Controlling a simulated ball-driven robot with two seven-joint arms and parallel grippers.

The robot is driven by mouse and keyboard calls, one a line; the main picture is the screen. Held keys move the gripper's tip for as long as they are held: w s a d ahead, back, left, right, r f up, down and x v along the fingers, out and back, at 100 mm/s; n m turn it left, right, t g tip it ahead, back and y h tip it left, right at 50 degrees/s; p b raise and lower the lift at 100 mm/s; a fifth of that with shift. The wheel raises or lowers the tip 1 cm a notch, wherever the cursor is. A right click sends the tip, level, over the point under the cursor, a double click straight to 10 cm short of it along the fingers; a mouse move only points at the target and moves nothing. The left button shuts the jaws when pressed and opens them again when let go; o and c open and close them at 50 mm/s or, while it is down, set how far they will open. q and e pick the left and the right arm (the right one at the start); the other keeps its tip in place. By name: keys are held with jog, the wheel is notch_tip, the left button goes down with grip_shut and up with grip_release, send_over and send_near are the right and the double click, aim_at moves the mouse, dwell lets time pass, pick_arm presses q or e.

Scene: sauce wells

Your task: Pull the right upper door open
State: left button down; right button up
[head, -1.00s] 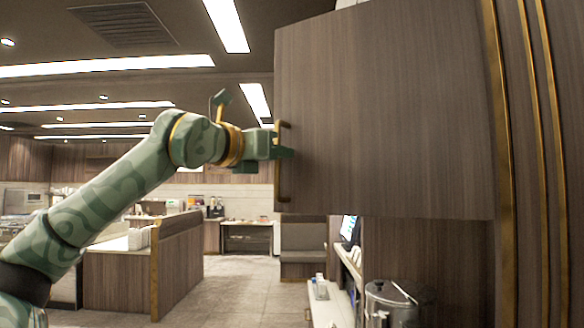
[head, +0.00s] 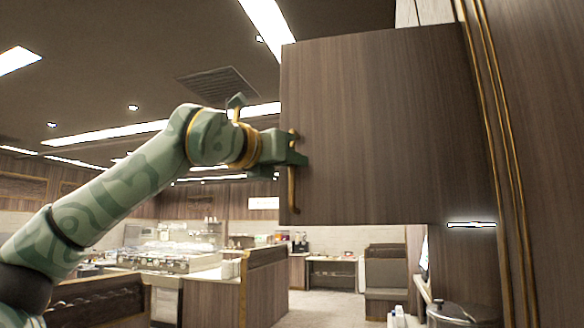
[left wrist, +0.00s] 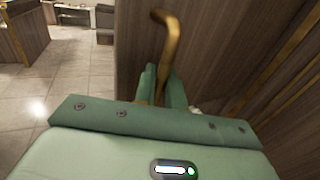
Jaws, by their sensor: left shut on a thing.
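The wooden upper door (head: 390,130) is a dark brown panel filling the right middle of the head view. It stands swung out, with space showing below and to its left. Its brass bar handle (head: 292,190) is upright near the door's left edge. My left gripper (head: 292,156) is shut on the handle; the left wrist view shows the handle's curved end (left wrist: 168,35) rising between the green fingers (left wrist: 163,85). The handle's middle is partly hidden by the fingers. My right gripper is not in view.
Brass-trimmed wooden panelling (head: 545,120) stands close on the right. A metal pot (head: 462,314) sits below the door. Further off at left are a counter with a wooden side (head: 265,285) and kitchen equipment. The tiled floor (head: 320,310) between is clear.

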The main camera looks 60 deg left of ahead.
pick_arm(q)
jog(key=shift+s, duration=0.1)
jog(key=c, duration=1.6)
grip_release()
jog(key=shift+d, duration=0.1)
jog(key=b+v, duration=0.2)
jog(key=v, duration=1.4)
jog(key=shift+s+d, duration=0.1)
jog(key=shift+d, duration=0.05)
